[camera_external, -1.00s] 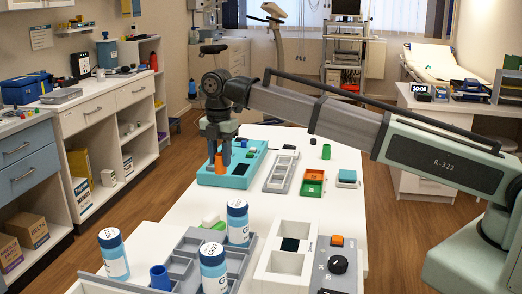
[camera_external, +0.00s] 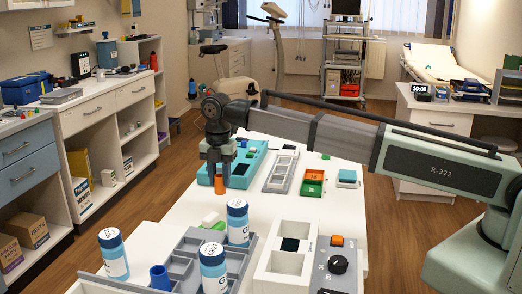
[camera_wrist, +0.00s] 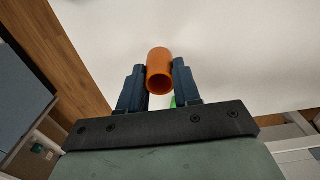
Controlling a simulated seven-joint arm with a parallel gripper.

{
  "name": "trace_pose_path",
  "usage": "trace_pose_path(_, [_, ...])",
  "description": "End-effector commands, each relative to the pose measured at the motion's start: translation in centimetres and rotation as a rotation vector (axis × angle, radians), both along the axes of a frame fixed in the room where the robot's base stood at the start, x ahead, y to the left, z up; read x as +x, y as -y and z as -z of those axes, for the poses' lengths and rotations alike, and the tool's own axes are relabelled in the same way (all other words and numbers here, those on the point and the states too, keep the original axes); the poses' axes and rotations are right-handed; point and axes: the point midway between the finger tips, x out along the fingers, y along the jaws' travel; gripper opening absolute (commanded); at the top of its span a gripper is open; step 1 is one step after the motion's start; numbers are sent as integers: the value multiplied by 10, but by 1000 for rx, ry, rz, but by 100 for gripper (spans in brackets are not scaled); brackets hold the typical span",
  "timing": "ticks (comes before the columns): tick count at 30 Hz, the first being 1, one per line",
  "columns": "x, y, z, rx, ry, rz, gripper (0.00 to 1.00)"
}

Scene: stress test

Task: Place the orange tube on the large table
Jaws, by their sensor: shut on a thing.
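The orange tube (camera_external: 219,187) is upright between the fingers of my gripper (camera_external: 218,181). In the wrist view, the orange tube (camera_wrist: 159,72) shows its open round end between the two dark blue fingers of my gripper (camera_wrist: 158,80). My gripper is shut on it. The tube is over the white top of the large table (camera_external: 335,222), near its left edge, beside the front-left end of the teal tray (camera_external: 238,182). I cannot tell whether its bottom touches the table.
A white and green block (camera_external: 211,221) lies just in front of the tube. A grey rack (camera_external: 281,172) and green-orange tray (camera_external: 312,183) are to the right. Bare tabletop lies between.

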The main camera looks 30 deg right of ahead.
Motion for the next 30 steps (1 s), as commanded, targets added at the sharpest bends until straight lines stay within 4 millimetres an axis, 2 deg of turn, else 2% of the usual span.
trace_pose_path(9, [0, 0, 34, -1, -1, 0, 4])
trace_pose_path(22, [0, 0, 39, -1, -1, 0, 4])
trace_pose_path(23, [0, 0, 38, -1, -1, 0, 35])
trace_pose_path(30, [0, 0, 38, -1, -1, 0, 58])
